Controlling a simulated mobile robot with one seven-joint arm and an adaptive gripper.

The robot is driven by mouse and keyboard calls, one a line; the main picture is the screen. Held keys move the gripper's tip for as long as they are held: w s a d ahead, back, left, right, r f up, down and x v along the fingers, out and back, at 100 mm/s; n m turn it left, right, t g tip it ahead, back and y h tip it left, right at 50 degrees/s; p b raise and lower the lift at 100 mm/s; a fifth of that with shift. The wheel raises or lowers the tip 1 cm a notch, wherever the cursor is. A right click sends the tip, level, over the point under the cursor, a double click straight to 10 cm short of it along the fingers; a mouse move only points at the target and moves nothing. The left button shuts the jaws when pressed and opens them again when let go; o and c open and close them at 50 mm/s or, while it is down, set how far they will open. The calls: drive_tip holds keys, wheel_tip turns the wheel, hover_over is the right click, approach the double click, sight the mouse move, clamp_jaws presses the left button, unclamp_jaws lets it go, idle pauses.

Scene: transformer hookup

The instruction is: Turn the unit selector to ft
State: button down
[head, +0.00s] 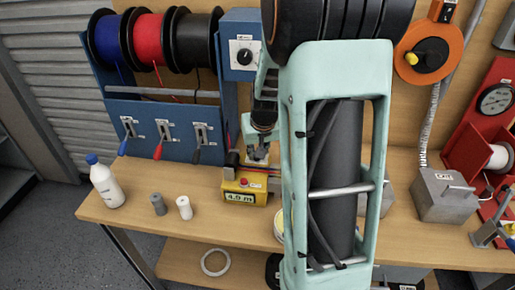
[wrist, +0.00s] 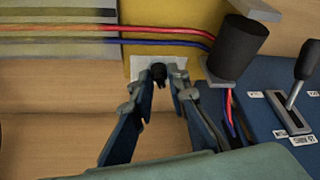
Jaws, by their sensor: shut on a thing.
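The yellow length counter (head: 246,187) stands on the bench, with a red button on top and a display reading 4.9 m. In the wrist view, its yellow side (wrist: 150,53) carries a pale plate with a small black knob, the unit selector (wrist: 158,72). My gripper (wrist: 157,82) has its two fingertips at either side of this knob, closed on it. In the head view, my gripper (head: 257,152) is just behind the counter, and the selector is hidden. The knob's marks are too small to read.
Red and blue wires (wrist: 120,35) run across the counter close to my fingers. A black cylinder (wrist: 236,48) and the blue lever stand (wrist: 290,150) are at the right in the wrist view. A white bottle (head: 106,183) and two small cylinders (head: 158,204) stand on the bench.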

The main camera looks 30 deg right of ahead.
drive_tip(key=m+h+p, duration=0.1)
drive_tip(key=m+p, duration=0.1)
drive_tip(key=m, duration=0.1)
drive_tip(key=m+g+h+p, duration=0.1)
drive_tip(key=m+p, duration=0.2)
drive_tip(key=shift+w+a+r+m, duration=0.15)
drive_tip(key=shift+a+r+m, duration=0.05)
drive_tip(key=shift+m, duration=0.2)
drive_tip(key=m+g+p, duration=0.1)
drive_tip(key=m, duration=0.1)
drive_tip(key=m+g+h+p, duration=0.1)
drive_tip(key=m+p, duration=0.1)
drive_tip(key=m, duration=0.1)
drive_tip(key=shift+w+f, duration=0.1)
drive_tip(key=shift+f, duration=0.05)
drive_tip(key=shift+m, duration=0.3)
drive_tip(key=c, duration=1.9)
unclamp_jaws()
drive_tip(key=v, duration=1.2)
drive_tip(key=shift+a+f, duration=0.1)
drive_tip(key=shift+a, duration=0.1)
drive_tip(key=shift+a, duration=0.1)
